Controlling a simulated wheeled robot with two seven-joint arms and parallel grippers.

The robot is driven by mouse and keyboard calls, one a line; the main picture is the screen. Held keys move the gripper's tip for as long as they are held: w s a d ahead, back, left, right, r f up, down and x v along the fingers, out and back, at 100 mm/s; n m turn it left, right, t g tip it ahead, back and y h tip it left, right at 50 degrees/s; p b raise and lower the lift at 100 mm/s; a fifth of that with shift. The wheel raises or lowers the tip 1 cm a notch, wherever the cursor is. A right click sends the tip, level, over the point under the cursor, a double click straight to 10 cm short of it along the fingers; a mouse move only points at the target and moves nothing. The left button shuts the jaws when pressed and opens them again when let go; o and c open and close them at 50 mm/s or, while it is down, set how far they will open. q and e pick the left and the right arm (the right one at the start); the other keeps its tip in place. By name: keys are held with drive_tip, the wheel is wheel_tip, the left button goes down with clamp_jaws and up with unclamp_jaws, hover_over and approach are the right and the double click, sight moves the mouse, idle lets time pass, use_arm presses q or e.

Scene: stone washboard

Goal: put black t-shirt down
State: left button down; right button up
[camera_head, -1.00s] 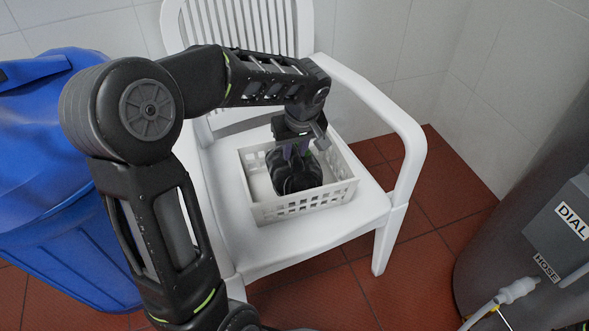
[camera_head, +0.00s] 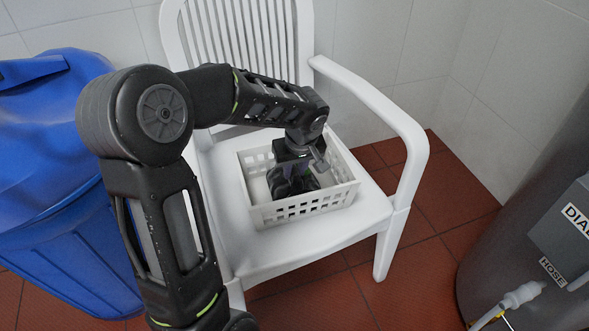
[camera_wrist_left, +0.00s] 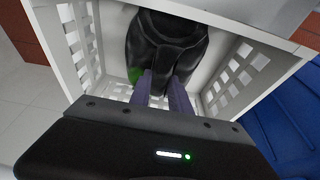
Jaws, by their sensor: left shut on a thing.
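The black t-shirt (camera_head: 290,182) is a dark bunched bundle inside the white basket (camera_head: 311,208). In the left wrist view the t-shirt (camera_wrist_left: 166,48) lies between the basket's slotted walls, with a small green patch on its left side. My left gripper (camera_wrist_left: 163,84) points down into the basket, its purple-grey fingers shut on the near part of the t-shirt. In the head view my left gripper (camera_head: 291,168) is low in the basket and partly hides the t-shirt. Whether the t-shirt rests on the basket floor is hard to tell. My right gripper is not in view.
The basket stands on a white plastic chair (camera_head: 215,194) whose armrest (camera_head: 375,95) rises on the right. A blue lidded bin (camera_head: 50,200) is at the left. A grey tank (camera_head: 540,220) with a hose stands at the right. The floor is red tile.

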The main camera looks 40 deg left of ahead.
use_arm(q)
drive_tip(key=shift+f, duration=0.15)
drive_tip(key=c, duration=1.2)
unclamp_jaws()
drive_tip(key=shift+r, duration=0.55)
drive_tip(key=p+v, duration=0.3)
drive_tip(key=v, duration=0.8)
drive_tip(key=shift+p, duration=0.4)
drive_tip(key=shift+s+d+r, duration=0.1)
